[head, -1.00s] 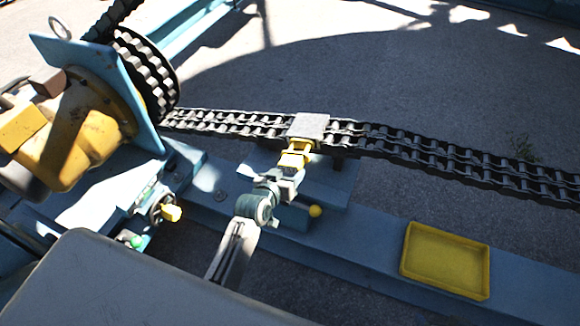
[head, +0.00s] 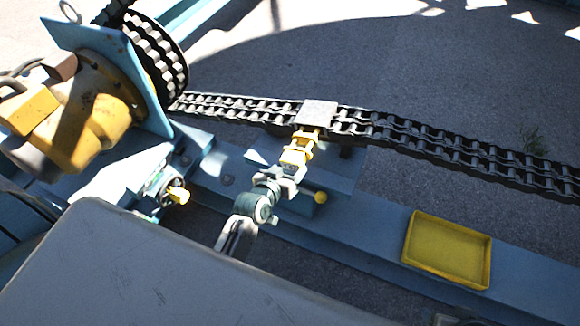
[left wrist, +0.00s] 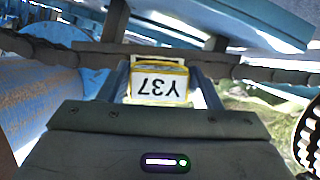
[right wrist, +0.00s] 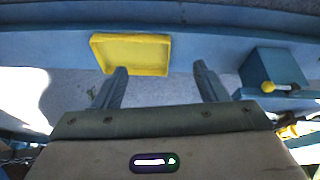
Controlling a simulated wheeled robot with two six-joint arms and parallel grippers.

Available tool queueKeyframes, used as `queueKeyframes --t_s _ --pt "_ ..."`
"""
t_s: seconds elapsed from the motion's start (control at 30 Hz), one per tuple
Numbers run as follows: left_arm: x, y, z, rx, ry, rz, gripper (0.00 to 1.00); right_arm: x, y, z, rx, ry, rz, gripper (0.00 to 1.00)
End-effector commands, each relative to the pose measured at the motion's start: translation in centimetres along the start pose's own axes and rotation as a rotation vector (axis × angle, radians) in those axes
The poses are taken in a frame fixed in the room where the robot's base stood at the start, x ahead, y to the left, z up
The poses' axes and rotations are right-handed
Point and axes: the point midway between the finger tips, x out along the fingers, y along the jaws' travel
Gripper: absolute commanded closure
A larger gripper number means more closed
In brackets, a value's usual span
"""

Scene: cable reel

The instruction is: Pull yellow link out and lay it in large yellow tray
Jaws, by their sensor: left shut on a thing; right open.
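The yellow link (head: 297,151), labelled Y37 in the left wrist view (left wrist: 158,84), sticks out from under a grey plate (head: 319,113) on the double chain (head: 420,143). A narrow yellow part runs from its body up to the plate; its far end is hidden there. My left gripper (head: 292,166) is shut on the link from the near side. The large yellow tray (head: 447,274) lies empty on the blue beam to the right, and shows in the right wrist view (right wrist: 101,56). My right gripper (right wrist: 160,72) is open and empty, with the tray beyond its fingers.
A blue box with a yellow-knobbed lever (head: 320,197) stands just right of my left gripper. A sprocket and yellow motor (head: 90,115) stand at the left. The blue beam (head: 365,240) is clear between lever and tray.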

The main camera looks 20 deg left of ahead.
Motion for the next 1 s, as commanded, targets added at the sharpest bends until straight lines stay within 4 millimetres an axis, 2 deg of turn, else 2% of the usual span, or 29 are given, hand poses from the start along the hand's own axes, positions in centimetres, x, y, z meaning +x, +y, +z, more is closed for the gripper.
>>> queueKeyframes --t_s 0.13,0.17,0.27,0.53,0.67,1.0 --pt "0.0 0.0 -0.2 0.0 0.004 0.0 0.78 0.0 0.1 -0.2 -0.001 0.005 0.001 0.34" --pt "0.0 0.0 -0.2 0.0 0.004 0.0 0.36 0.0 0.1 -0.3 -0.001 0.005 0.001 0.34" --pt "0.0 0.0 -0.1 0.0 0.003 0.0 0.17 0.1 0.1 -0.4 -0.001 0.008 0.001 0.34" --pt "0.0 0.0 -0.1 0.0 0.001 0.0 0.17 0.1 0.1 -0.3 -0.001 0.006 0.001 0.34" --pt "-0.8 0.0 0.0 0.0 0.0 0.0 0.17 0.0 0.1 -0.1 -0.001 -0.002 0.001 0.34" --pt "-7.3 0.0 0.0 0.0 -0.001 -0.001 0.17 -0.6 0.4 0.8 -0.003 -0.058 0.015 0.34"
